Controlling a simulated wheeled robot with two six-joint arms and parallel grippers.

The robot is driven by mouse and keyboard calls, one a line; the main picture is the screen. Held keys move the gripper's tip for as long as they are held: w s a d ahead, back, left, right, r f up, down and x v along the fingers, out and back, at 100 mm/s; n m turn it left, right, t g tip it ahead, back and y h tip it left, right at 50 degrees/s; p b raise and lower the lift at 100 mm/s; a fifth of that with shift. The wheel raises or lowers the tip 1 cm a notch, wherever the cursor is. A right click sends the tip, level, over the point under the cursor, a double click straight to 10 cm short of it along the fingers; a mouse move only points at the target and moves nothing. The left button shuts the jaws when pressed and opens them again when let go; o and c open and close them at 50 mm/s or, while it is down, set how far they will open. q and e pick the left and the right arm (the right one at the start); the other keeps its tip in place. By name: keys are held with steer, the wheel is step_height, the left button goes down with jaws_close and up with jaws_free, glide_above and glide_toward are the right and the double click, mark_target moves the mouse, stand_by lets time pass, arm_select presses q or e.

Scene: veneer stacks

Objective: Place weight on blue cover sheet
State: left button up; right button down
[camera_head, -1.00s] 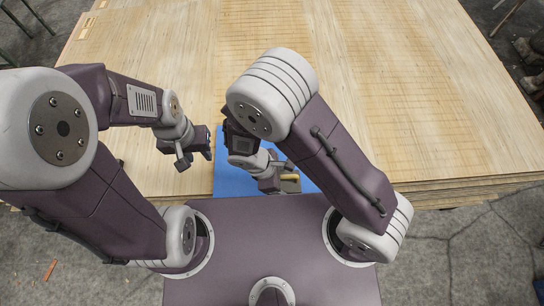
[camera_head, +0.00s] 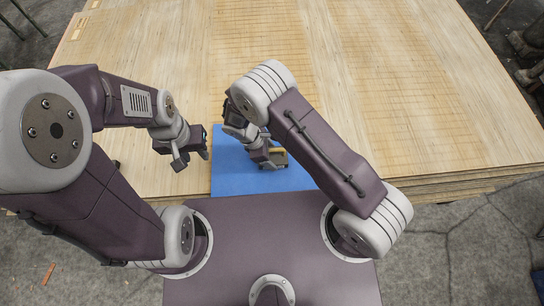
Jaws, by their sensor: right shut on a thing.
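The blue cover sheet (camera_head: 229,178) lies flat near the front edge of the veneer stack, partly hidden by my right arm and base. My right gripper (camera_head: 273,158) is over the sheet, shut on a small dark weight (camera_head: 281,160) with a yellowish handle. The weight appears over the sheet's middle; I cannot tell whether it touches the sheet or hangs just above it. My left gripper (camera_head: 192,161) is open and empty, left of the sheet, with its fingers apart over bare veneer.
The wide veneer stack (camera_head: 400,110) fills the view beyond my arms, and its top is clear. Its layered front edge (camera_head: 455,186) drops to a cracked grey floor (camera_head: 470,235). Dark legs or posts stand off the far right corner.

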mark_target(271, 159)
step_height(271, 159, down, 3)
steer(key=shift+f, duration=0.2)
steer(key=shift+f, duration=0.1)
steer(key=shift+c, duration=1)
jaws_free()
steer(key=shift+r, duration=0.3)
steer(key=v, duration=1.1)
steer(key=shift+a+r, duration=0.25)
steer(key=shift+r, duration=0.05)
